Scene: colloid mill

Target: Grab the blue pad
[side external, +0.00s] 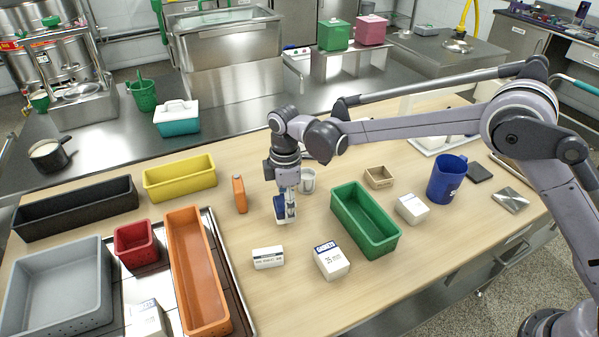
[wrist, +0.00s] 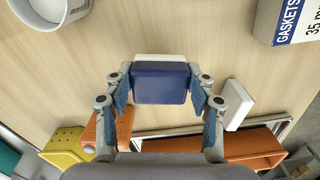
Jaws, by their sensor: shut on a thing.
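The blue pad (wrist: 162,84) is a small blue block with a white layer along its far edge. In the wrist view it sits between the two fingers of my gripper (wrist: 160,92), which are shut on its left and right sides. In the side view my gripper (side external: 284,205) points down at the middle of the wooden table, with the blue and white pad (side external: 280,209) at its fingertips. The fingers hide part of the pad there. The pad is at or just above the tabletop; I cannot tell whether it touches.
A green bin (side external: 365,222) stands to the right and a white cup (side external: 308,181) close behind. An orange block (side external: 239,194) is to the left. A small white box (side external: 268,257) and a gaskets box (side external: 331,261) lie in front. A yellow bin (side external: 180,179) is farther left.

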